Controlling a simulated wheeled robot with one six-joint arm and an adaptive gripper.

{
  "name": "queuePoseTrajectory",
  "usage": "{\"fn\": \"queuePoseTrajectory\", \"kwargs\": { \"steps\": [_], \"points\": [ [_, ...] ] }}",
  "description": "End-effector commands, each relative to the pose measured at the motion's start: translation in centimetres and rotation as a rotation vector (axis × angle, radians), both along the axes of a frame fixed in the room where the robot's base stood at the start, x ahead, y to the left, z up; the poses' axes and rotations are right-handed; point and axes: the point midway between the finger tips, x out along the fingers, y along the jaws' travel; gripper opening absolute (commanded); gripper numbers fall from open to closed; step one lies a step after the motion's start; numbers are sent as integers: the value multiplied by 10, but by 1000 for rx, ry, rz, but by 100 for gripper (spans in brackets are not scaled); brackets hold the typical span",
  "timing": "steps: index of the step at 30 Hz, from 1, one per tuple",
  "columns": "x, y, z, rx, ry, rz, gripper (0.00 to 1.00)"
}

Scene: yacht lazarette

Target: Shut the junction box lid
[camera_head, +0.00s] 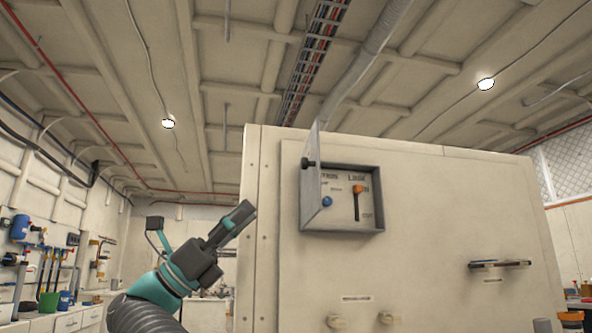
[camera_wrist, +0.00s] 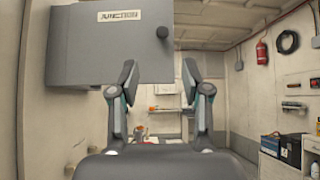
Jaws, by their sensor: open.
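The grey junction box (camera_head: 372,231) is fixed on a cream panel in the head view, with a blue knob and an orange-topped lever inside. Its lid (camera_head: 313,185) stands open at the box's left side, jutting outward and seen nearly edge-on. A dark knob (camera_head: 308,163) is on the lid's outer face. In the wrist view the lid (camera_wrist: 85,45) shows its "JUNCTION" label, with the knob (camera_wrist: 162,32) near its right edge. My gripper (camera_head: 245,212) is left of the lid and apart from it. In the wrist view my gripper (camera_wrist: 160,75) is open and empty, its fingertips below the knob.
The cream panel (camera_head: 430,180) carries a small ledge-like fitting (camera_head: 500,264) at right and pale knobs (camera_head: 387,318) low down. A workbench wall with tools and blue containers (camera_head: 20,227) is at far left. Open space lies left of the panel.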

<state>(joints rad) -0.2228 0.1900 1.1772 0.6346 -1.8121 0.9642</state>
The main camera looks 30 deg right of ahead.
Motion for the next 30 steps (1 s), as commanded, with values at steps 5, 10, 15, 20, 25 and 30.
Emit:
{"fn": "queuePoseTrajectory", "kwargs": {
  "steps": [5, 10, 15, 20, 25, 30],
  "points": [
    [-6, -8, 7, 11, -25, -6, 48],
    [-14, -25, 28, 10, -24, -7, 48],
    [-22, -46, 50, 9, -23, -8, 48],
    [-30, -65, 71, 8, -22, -7, 48],
    [-37, -80, 87, 7, -21, -7, 48],
    [-39, -88, 94, 8, -20, -6, 48]
  ]
}}
